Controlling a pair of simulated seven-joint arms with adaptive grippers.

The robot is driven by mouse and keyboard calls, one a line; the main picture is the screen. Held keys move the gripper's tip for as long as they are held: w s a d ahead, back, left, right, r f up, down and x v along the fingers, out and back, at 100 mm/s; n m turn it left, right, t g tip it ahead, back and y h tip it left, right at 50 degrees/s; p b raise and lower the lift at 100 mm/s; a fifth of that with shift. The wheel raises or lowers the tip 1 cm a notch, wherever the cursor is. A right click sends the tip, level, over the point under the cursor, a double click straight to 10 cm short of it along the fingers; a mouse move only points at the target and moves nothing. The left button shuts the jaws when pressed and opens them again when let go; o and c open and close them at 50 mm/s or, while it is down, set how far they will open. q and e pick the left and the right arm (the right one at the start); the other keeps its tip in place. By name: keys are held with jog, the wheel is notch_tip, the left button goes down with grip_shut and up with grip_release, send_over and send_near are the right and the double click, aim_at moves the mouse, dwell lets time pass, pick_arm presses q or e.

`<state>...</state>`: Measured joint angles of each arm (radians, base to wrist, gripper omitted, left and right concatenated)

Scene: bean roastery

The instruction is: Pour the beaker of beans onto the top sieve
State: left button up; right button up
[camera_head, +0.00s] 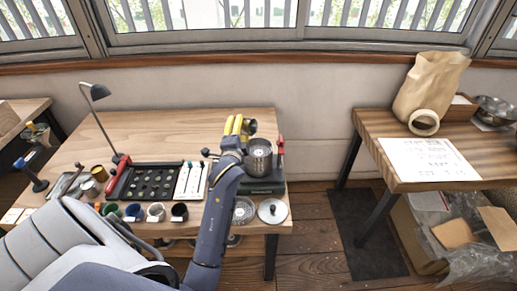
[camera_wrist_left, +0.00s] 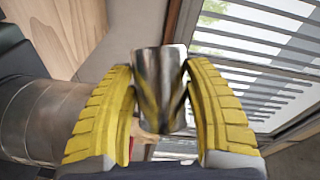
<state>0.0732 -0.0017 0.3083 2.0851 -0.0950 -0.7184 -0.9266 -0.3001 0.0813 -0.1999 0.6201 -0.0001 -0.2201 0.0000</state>
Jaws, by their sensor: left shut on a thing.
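My left gripper (camera_head: 237,125) has yellow fingers and is above the back right part of the left table. It is shut on a small metal beaker (camera_head: 250,127), which also shows between the fingers in the left wrist view (camera_wrist_left: 160,88). The beaker's contents and exact tilt cannot be told. The silvery sieve stack (camera_head: 259,160) stands just in front of the beaker in the head view, on a dark base near the table's right end. Its metal side fills the left of the wrist view (camera_wrist_left: 38,122). My right gripper is not in view.
A round sieve (camera_head: 243,210) and a lid (camera_head: 272,211) lie in front of the stack. A black tray (camera_head: 152,182), several cups and a lamp (camera_head: 97,93) are to the left. The back of the table is clear. A paper bag (camera_head: 428,85) is on the right table.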

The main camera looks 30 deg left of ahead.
aim_at(245, 132)
pick_arm(q)
jog(key=shift+d+r, duration=0.15)
jog(key=shift+d, duration=0.05)
jog(key=shift+d+r+m+t, duration=0.2)
jog(key=shift+r+m+t, duration=0.2)
jog(key=shift+m, duration=0.6)
jog(key=shift+d+f+m+t+y, duration=0.3)
jog(key=shift+f+m+t, duration=0.1)
jog(key=shift+m, duration=0.5)
dwell(0.6)
jog(key=shift+w+d+r+m+t, duration=0.1)
jog(key=shift+d+r+m+t, duration=0.15)
jog(key=shift+m, duration=0.45)
jog(key=shift+s+d+r+m+t, duration=0.1)
jog(key=shift+d+r+m+t, duration=0.15)
jog(key=shift+m, duration=0.45)
jog(key=shift+w+d+r+m+t, duration=0.1)
jog(key=shift+d+r+m+t, duration=0.15)
jog(key=shift+m, duration=0.45)
dwell(3.2)
